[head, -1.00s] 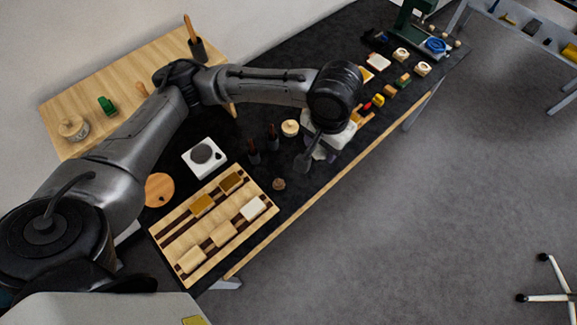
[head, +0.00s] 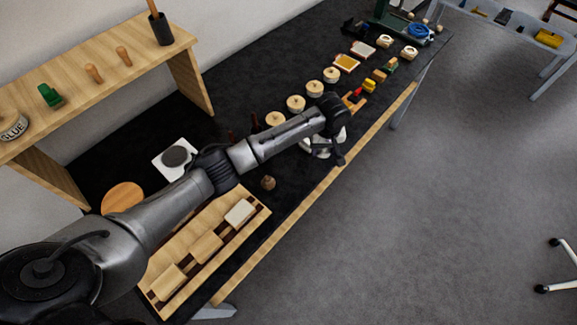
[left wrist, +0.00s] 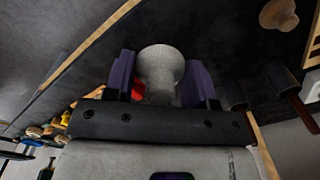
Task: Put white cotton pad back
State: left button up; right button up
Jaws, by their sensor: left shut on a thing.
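My left gripper (head: 322,150) is at the far end of my arm, low over the black table near its front edge. In the left wrist view its purple fingers (left wrist: 160,82) are shut on a pale grey-white piece (left wrist: 160,62) with a round head and narrower neck. I take it for the white cotton pad, but its material cannot be told. My right gripper is out of view.
A small brown knob (head: 268,183) stands between tray and gripper. Several round wooden pots (head: 296,103) line the table behind my wrist. A white square scale (head: 176,157) lies left, below the wooden shelf (head: 88,85). Small coloured pieces (head: 369,86) lie farther along.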

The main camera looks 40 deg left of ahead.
pick_arm(q)
send_over(288, 165)
notch_tip(288, 165, down, 7)
jog(key=shift+d+r, duration=0.1)
jog(key=shift+r, duration=0.05)
jog(key=shift+f+b, duration=0.3)
jog(key=shift+f, duration=1.65)
jog(key=shift+f, duration=0.15)
jog(key=o, duration=0.9)
